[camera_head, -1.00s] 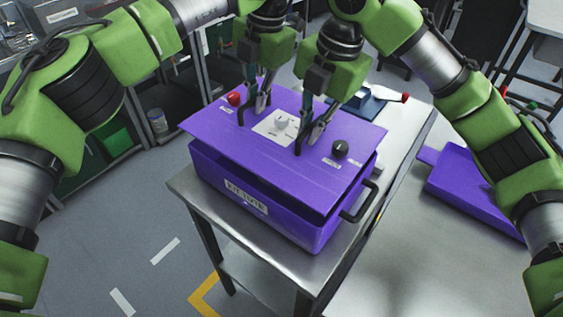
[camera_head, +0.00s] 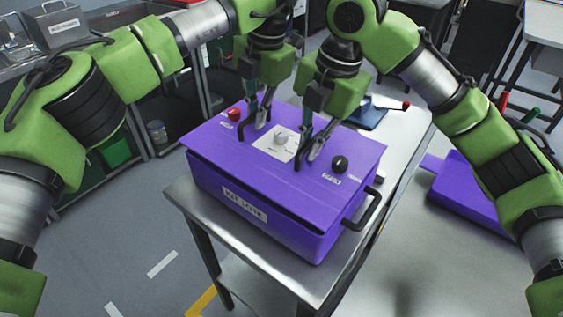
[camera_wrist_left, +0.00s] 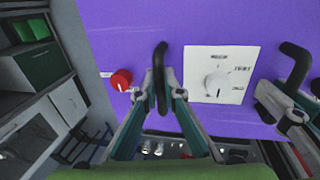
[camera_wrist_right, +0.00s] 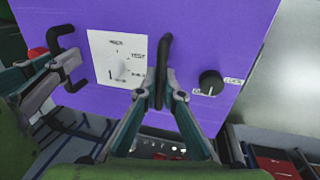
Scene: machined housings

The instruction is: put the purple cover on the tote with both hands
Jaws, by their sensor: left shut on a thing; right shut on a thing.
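The purple cover (camera_head: 240,156) lies over the open top of the purple tote (camera_head: 262,222) in the head view, close to level. A narrow dark gap shows under its front edge toward the right. The cover carries a red knob, a white dial plate and a black knob. My left gripper (camera_head: 257,122) is shut on the cover's left black handle (camera_wrist_left: 160,75). My right gripper (camera_head: 304,155) is shut on the cover's right black handle (camera_wrist_right: 164,70). Whether the cover's far edge touches the tote rim is hidden.
The tote stands on a steel table (camera_head: 285,268), its black side handle (camera_head: 362,207) near the right edge. Another purple piece (camera_head: 462,185) lies on the surface at right. A blue item (camera_head: 368,115) with a red-tipped handle sits behind the tote.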

